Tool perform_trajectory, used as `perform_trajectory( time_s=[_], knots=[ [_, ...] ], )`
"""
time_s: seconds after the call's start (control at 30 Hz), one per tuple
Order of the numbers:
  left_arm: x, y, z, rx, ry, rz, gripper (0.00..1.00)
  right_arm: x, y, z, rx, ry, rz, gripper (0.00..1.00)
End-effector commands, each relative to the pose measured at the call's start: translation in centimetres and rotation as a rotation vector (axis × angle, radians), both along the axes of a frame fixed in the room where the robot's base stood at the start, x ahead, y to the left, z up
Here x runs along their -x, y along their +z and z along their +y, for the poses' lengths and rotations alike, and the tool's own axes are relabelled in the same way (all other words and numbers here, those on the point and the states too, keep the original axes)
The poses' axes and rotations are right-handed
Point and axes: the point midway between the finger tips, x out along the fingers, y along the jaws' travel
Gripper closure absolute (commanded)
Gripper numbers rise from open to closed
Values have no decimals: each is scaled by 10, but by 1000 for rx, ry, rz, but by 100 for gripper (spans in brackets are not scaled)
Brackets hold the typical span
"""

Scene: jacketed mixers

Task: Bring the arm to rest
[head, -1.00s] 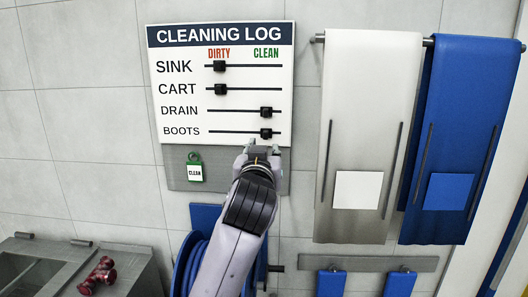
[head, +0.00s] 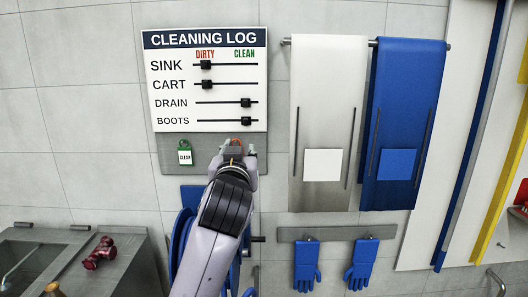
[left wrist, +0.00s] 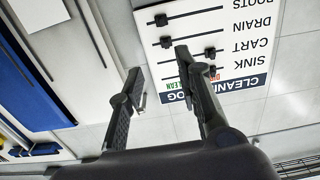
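My left arm (head: 215,225) reaches up from the bottom of the head view. Its gripper (head: 238,148) is in front of the grey plate under the cleaning log board (head: 160,88). The left wrist view shows the gripper (left wrist: 158,60) with its two fingers apart and nothing between them. The board's sink slider (head: 206,65) and cart slider (head: 207,84) stand on the dirty side. The drain slider (head: 246,103) and boots slider (head: 246,121) stand on the clean side. My right gripper is not in view.
A white apron (head: 322,110) and a blue apron (head: 405,120) hang right of the board. Blue gloves (head: 306,265) hang below them. A green clean tag (head: 185,152) hangs left of the gripper. A blue hose reel (head: 183,235) is behind my arm. A grey sink (head: 110,268) stands lower left.

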Motion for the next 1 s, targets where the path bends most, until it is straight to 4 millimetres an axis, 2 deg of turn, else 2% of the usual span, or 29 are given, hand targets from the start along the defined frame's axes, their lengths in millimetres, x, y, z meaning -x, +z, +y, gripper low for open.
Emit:
perform_trajectory(
  time_s=[0.07, 0.37, 0.57, 0.67, 0.77, 0.87, 0.9, 0.97, 1.0],
  knots=[
    [0, -12, 3, 0, 2, 20, 68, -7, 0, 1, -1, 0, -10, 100],
    [7, -69, 20, 3, 5, 126, 68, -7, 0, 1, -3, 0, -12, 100],
    [22, -131, 36, 2, 8, 240, 68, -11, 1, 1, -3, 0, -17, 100],
    [36, -170, 48, 0, 10, 317, 68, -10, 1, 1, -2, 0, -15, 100],
    [59, -221, 62, -4, 9, 420, 68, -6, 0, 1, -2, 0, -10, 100],
    [98, -283, 80, -14, 5, 552, 68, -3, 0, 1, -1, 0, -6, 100],
    [117, -307, 88, -20, 3, 608, 68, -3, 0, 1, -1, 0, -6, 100],
    [148, -339, 98, -30, -4, 691, 68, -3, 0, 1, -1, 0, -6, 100],
    [170, -360, 105, -37, -9, 747, 68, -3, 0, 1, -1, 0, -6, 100]
  ],
)
